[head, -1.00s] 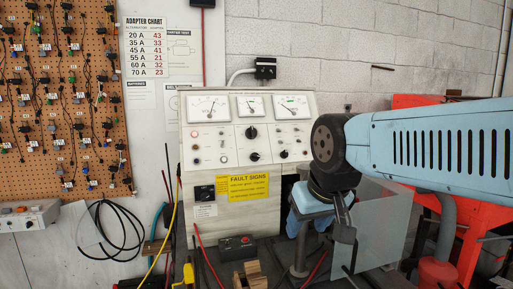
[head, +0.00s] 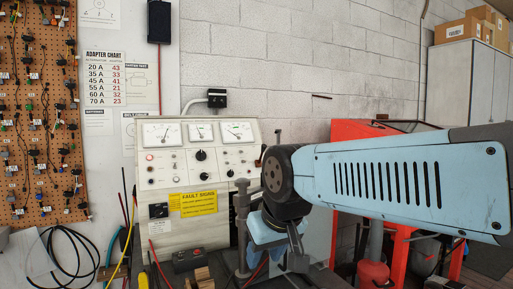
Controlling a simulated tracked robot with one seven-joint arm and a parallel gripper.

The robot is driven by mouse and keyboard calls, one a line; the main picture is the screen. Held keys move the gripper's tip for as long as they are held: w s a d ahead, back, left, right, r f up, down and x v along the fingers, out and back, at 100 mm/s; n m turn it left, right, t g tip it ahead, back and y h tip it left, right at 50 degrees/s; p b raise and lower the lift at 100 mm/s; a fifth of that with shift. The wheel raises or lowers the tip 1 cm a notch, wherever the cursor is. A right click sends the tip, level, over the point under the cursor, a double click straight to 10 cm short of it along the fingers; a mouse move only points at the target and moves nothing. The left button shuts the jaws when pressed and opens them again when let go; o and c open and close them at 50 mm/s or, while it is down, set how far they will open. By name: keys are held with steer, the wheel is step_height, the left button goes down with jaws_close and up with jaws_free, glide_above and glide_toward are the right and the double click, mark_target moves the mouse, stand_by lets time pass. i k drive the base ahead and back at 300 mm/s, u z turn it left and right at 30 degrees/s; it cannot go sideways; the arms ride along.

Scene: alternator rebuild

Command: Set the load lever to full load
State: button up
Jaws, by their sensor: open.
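The test panel (head: 148,222) stands against the wall, left of my arm, with three dial gauges on top. It carries a large black knob (head: 200,155), smaller knobs and a yellow FAULT SIGNS label (head: 193,202). A small dark-tipped part (head: 262,155) shows at the panel's right edge; I cannot tell whether it is the load lever. No load label is readable. My gripper (head: 294,250) points down at the panel's lower right. Its dark fingers are partly seen, open, with nothing visible between them. My arm hides the area behind it.
A small dark box (head: 187,259) and wooden blocks (head: 203,277) sit before the panel. A red frame (head: 345,130) is behind my arm. A pegboard (head: 45,120) hangs at left.

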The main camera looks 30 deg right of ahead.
mark_target(264, 146)
steer(key=u, duration=1.9)
steer(key=k, duration=1.05)
steer(key=z, duration=1.9)
steer(key=i, duration=1)
steer(key=z, duration=0.05)
